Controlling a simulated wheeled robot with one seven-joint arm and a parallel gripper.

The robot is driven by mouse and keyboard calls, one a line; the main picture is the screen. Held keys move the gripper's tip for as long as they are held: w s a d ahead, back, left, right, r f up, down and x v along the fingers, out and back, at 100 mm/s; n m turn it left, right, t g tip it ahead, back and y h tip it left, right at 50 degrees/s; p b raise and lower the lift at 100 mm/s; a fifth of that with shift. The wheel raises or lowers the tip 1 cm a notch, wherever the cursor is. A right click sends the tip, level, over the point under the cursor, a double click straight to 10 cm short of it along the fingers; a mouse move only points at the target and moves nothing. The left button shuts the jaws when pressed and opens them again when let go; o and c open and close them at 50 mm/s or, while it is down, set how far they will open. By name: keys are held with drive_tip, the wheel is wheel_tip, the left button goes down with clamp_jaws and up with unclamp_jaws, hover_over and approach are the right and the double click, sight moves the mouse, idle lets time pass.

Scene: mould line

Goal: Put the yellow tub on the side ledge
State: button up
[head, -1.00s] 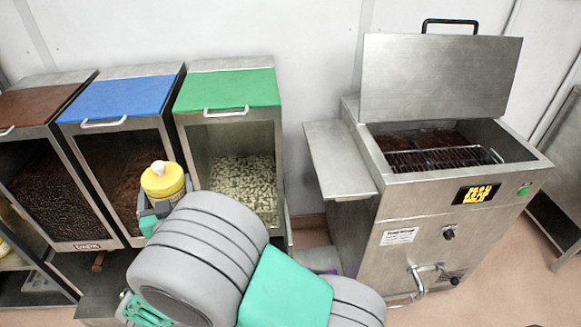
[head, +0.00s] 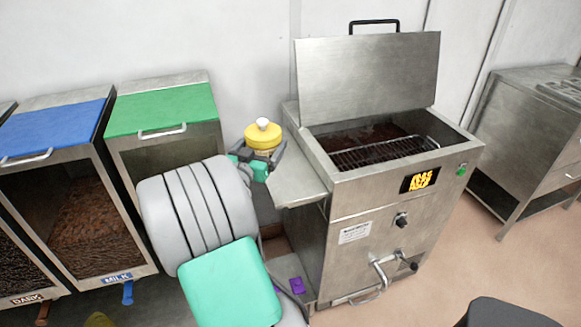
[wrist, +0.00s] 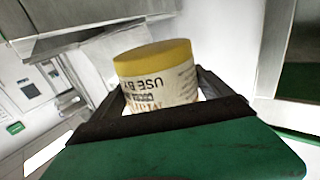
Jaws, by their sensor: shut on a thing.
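The yellow tub (head: 262,137) has a yellow lid with a white knob and a pale printed label. My gripper (head: 259,160) is shut on it, with a finger on each side. In the wrist view the tub (wrist: 158,82) sits between the dark fingers, its label readable in part. The side ledge (head: 297,181) is a bare steel shelf on the left of the steel machine. In the head view the tub appears at the ledge's left rear edge; I cannot tell whether it touches the ledge.
The steel machine (head: 345,205) has its lid (head: 368,75) raised, with a rack (head: 385,152) over dark contents inside. Bins with a green lid (head: 162,108) and a blue lid (head: 50,130) stand at left. A steel cabinet (head: 500,150) stands at far right.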

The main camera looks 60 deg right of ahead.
drive_tip(key=s+d+f, duration=0.1)
drive_tip(key=d+f, duration=0.1)
drive_tip(key=s+d+f+p, duration=0.1)
drive_tip(key=s+d+f, duration=0.1)
drive_tip(key=d+f, duration=0.1)
drive_tip(key=s+d+f, duration=0.1)
drive_tip(key=d+f, duration=0.1)
drive_tip(key=d, duration=0.1)
drive_tip(key=shift+s+d+f, duration=0.1)
drive_tip(key=shift+s+f, duration=0.15)
wheel_tip(320, 180, down, 3)
drive_tip(key=shift+d+r+p, duration=0.1)
drive_tip(key=shift+r+p, duration=0.05)
drive_tip(key=shift+p, duration=0.25)
drive_tip(key=shift+f, duration=0.3)
drive_tip(key=shift+f, duration=0.2)
drive_tip(key=o, duration=1.7)
